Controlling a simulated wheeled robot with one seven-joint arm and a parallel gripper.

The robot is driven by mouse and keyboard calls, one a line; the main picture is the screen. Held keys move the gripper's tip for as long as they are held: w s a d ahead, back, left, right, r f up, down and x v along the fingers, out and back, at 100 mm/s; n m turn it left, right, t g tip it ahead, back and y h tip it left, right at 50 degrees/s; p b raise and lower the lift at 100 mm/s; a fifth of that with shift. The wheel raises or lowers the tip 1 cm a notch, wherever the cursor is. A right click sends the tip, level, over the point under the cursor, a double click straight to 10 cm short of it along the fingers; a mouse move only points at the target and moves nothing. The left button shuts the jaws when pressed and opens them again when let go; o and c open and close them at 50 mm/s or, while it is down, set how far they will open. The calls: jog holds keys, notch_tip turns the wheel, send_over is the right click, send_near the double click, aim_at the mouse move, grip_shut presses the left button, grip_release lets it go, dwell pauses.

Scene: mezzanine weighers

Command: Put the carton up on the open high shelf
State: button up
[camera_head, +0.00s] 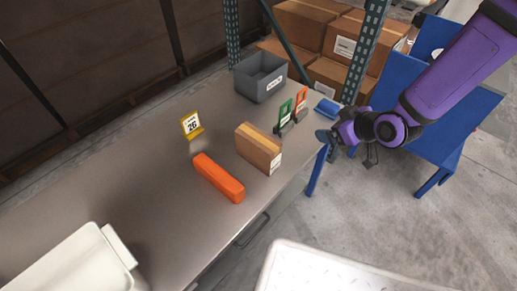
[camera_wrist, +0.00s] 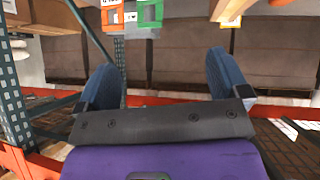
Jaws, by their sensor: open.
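The brown carton (camera_head: 252,150) with a tape strip and a white label stands on the grey bench (camera_head: 130,185), beside an orange block. My gripper (camera_head: 328,138) is at the bench's right edge, to the right of the carton and apart from it. In the wrist view the two blue fingers of my gripper (camera_wrist: 165,88) are spread wide with nothing between them. A brown piece, perhaps the carton, shows at the top edge there. I cannot make out an open high shelf in either view.
An orange block (camera_head: 218,178), yellow number sign (camera_head: 191,125), grey bin (camera_head: 261,84), green stand (camera_head: 285,111) and orange stand (camera_head: 301,98) are on the bench. Rack uprights (camera_head: 365,50) and stacked boxes (camera_head: 300,25) stand behind. A white container (camera_head: 75,265) occupies the near left.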

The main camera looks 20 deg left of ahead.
aim_at(273, 146)
jog(key=s+a+f+g+y, duration=0.1)
jog(key=s+a+f+y, duration=0.3)
jog(key=s+a+f, duration=0.35)
jog(key=shift+n, duration=0.4)
jog(key=x, duration=1.1)
jog(key=shift+w+a, duration=0.25)
jog(key=shift+w, duration=0.1)
jog(key=shift+r, duration=0.1)
jog(key=shift+c, duration=0.4)
jog(key=c, duration=1.3)
jog(key=shift+r, duration=0.1)
